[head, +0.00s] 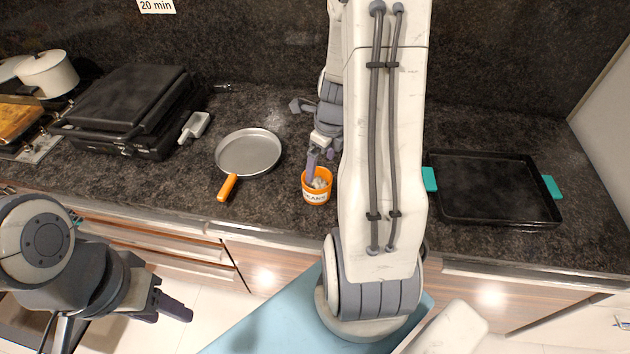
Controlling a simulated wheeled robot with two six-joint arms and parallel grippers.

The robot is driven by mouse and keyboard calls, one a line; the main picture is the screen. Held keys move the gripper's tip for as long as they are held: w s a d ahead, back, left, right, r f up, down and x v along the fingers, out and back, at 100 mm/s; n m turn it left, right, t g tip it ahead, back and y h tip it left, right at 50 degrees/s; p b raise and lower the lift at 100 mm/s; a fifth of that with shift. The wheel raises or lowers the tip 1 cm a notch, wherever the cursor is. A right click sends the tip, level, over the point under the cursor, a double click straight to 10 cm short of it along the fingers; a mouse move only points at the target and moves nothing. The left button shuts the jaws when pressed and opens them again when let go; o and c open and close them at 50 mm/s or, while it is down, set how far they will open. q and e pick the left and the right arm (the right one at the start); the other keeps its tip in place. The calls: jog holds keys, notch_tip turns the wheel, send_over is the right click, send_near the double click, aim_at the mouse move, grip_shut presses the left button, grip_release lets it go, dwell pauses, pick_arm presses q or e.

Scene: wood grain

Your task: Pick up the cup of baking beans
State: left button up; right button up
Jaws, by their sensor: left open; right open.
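An orange cup of baking beans (316,196), with a white label reading "BEANS", stands upright on the dark stone counter near its front edge. Pale beans show inside it. My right gripper (314,160) is open at the cup, with a purple finger reaching down at the cup's rim. The other finger is partly hidden by my arm, and I cannot tell whether the fingers touch the cup. My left gripper (172,306) is open and empty, low at the left, in front of the counter and away from the cup.
A round pan (248,151) with an orange handle lies left of the cup. A black press grill (130,110) and a white pot (48,74) stand further left. A black tray (490,190) with teal handles lies at right. My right arm covers the middle.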

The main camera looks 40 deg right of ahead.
jog(key=b, duration=0.1)
send_near(317, 184)
jog(key=shift+s+a+f, duration=0.3)
jog(key=shift+s+a, duration=0.15)
jog(key=shift+a, duration=0.15)
jog(key=shift+s+a+f, duration=0.3)
jog(key=shift+s+a, duration=0.1)
jog(key=shift+a, duration=0.15)
jog(key=f, duration=0.1)
jog(key=f+b, duration=0.1)
jog(key=f, duration=0.1)
jog(key=f+b, duration=0.1)
jog(key=f, duration=0.1)
jog(key=shift+w+a, duration=0.1)
jog(key=shift+w, duration=0.25)
jog(key=shift+c, duration=0.3)
jog(key=c, duration=1.3)
jog(key=shift+o, duration=0.2)
jog(key=shift+r, duration=0.1)
jog(key=shift+r, duration=0.1)
